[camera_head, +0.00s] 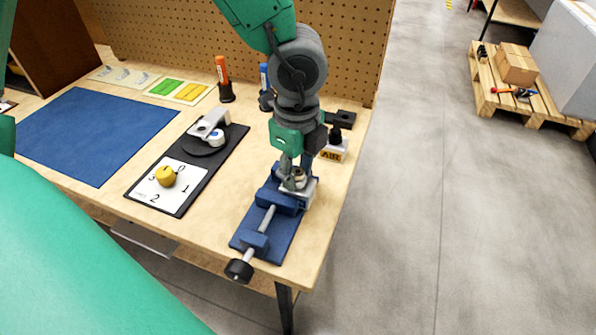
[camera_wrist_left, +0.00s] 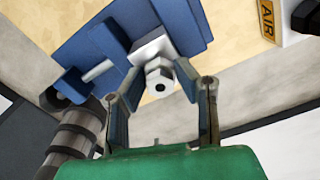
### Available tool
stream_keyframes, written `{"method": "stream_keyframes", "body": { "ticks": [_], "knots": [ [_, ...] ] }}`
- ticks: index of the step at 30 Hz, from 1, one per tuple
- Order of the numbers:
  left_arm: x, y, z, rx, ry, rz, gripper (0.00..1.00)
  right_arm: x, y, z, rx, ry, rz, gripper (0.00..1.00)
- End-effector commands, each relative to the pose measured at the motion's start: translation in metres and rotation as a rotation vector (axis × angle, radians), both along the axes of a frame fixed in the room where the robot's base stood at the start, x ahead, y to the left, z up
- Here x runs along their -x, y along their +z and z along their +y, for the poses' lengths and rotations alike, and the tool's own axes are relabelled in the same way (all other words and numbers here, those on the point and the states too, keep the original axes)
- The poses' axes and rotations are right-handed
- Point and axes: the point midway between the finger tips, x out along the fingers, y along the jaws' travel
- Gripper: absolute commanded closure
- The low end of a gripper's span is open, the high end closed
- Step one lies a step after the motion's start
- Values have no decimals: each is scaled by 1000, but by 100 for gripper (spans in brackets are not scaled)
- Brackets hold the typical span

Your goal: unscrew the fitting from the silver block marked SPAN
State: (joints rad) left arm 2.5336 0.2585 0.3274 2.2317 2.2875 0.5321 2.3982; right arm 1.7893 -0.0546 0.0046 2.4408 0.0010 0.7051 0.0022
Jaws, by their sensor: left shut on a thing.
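A silver block (camera_head: 304,195) is clamped in a blue vise (camera_head: 252,241) near the bench's front right corner. I cannot read a SPAN mark on it. The block (camera_wrist_left: 150,48) also shows in the left wrist view, with a hexagonal metal fitting (camera_wrist_left: 159,80) on it, its dark bore facing the camera. My left gripper (camera_head: 294,181) points down over the block, its two fingers on opposite sides of the fitting and shut on it. The fingers partly hide the fitting in the head view. My right gripper is not in view.
Another block labelled AIR (camera_head: 331,155) stands just behind the vise. Orange (camera_head: 222,72) and blue markers stand behind. A blue mat (camera_head: 90,135) is clear.

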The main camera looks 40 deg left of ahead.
Motion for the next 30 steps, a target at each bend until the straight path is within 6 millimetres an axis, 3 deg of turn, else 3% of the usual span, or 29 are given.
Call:
{"method": "stream_keyframes", "body": {
  "ticks": [5,12,22,30],
  "knots": [
    [0,0,0,0,18,-2,100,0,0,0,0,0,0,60],
    [0,0,0,-1,322,-3,100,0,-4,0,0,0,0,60],
    [0,1,0,0,379,-2,100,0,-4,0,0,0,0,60],
    [1,1,-1,0,695,-2,100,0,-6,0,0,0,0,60]
  ]
}}
